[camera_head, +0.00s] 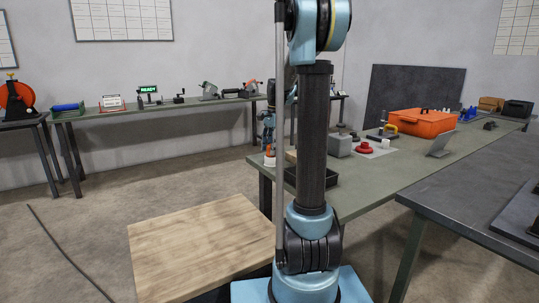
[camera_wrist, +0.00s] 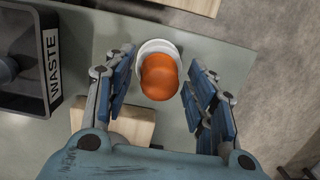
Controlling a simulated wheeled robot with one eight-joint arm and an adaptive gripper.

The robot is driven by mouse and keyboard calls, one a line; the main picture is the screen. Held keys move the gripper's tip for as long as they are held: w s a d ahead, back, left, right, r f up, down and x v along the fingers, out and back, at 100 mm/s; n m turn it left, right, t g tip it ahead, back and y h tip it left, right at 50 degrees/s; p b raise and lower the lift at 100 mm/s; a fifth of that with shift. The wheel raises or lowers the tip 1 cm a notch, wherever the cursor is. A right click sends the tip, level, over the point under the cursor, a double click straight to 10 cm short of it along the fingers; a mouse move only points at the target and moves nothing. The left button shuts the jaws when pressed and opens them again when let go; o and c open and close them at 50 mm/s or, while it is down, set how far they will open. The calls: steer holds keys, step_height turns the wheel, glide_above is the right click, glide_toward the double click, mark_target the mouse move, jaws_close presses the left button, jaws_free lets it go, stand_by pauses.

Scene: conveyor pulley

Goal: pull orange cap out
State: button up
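The orange cap (camera_wrist: 160,76) is rounded and sits at a white part (camera_wrist: 156,46), whose rim shows behind it in the wrist view. I cannot tell how deep the cap sits. My gripper (camera_wrist: 158,84) is open, with one blue-padded finger on each side of the cap. A gap shows on both sides, narrower on the right, and the fingers hold nothing. In the head view the white part (camera_head: 270,162) is small at the table's left end, just below my gripper (camera_head: 268,143), and partly beside my arm.
A black bin marked WASTE (camera_wrist: 25,60) stands left of the cap in the wrist view. A wooden block (camera_wrist: 137,126) lies close below the cap. The green table (camera_head: 375,172) also holds a red part (camera_head: 364,148) and an orange case (camera_head: 422,122).

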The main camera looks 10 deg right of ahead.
jaws_close()
steer(key=shift+r, duration=0.75)
stand_by(0.4)
steer(key=shift+r, duration=3.35)
